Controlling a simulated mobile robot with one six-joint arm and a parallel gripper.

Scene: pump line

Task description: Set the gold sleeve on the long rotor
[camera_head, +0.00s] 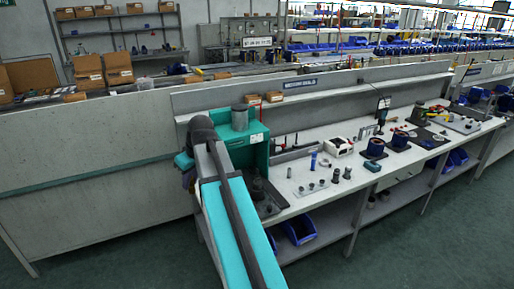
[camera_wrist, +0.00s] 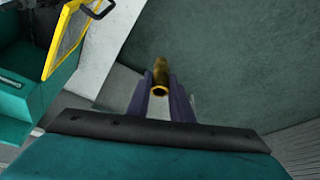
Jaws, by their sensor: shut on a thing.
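In the head view my arm reaches up to the left end of the bench and hides most of my gripper; the sleeve cannot be made out there. I cannot tell the long rotor from the small grey parts on the bench.
A teal machine (camera_head: 256,151) stands at the bench's left end; in the wrist view a yellow-framed panel (camera_wrist: 66,42) is beside its teal housing. Small grey parts (camera_head: 311,187), a white box (camera_head: 339,147) and blue-dark holders (camera_head: 375,147) crowd the bench. Floor left of the bench is clear.

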